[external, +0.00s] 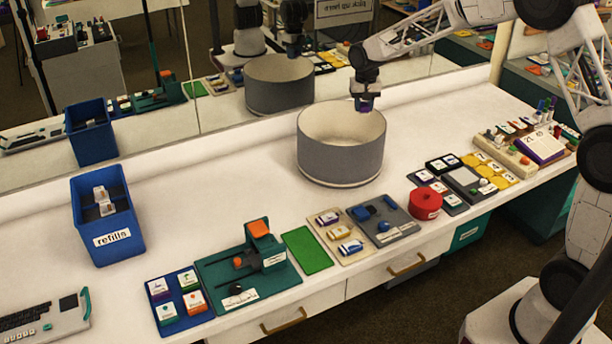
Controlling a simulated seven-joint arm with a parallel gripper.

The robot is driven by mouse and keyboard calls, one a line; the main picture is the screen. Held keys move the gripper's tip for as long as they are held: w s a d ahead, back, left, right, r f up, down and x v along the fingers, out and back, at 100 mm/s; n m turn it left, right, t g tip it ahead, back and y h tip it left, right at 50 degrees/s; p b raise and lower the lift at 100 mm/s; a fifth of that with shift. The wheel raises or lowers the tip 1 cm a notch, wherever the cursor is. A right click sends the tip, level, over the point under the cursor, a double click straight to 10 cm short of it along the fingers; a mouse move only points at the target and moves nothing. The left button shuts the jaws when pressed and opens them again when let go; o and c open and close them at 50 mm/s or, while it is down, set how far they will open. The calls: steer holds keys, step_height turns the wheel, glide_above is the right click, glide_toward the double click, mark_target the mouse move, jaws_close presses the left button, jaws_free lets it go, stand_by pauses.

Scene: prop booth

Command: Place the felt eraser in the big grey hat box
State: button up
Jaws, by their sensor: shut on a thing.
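The big grey hat box (330,160) stands open on the white counter near the back, with a grey outside and a cream inside. My gripper (366,106) points down over the box's opening, towards its far right side. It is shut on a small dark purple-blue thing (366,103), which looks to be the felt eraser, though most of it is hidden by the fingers. The thing is above the box floor; its exact height against the rim is hard to tell.
A mirror (230,100) behind the counter reflects the box and my arm. A blue refills bin (118,240) stands left. Along the front lie a green pad (307,250), trays of small items and a red round thing (425,203). Counter left of the box is clear.

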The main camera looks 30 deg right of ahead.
steer(key=shift+f, duration=0.2)
step_height(320, 180, down, 14)
steer(key=shift+f, duration=0.1)
stand_by(0.7)
steer(key=shift+f, duration=1.85)
steer(key=shift+f, duration=0.15)
steer(key=o, duration=0.9)
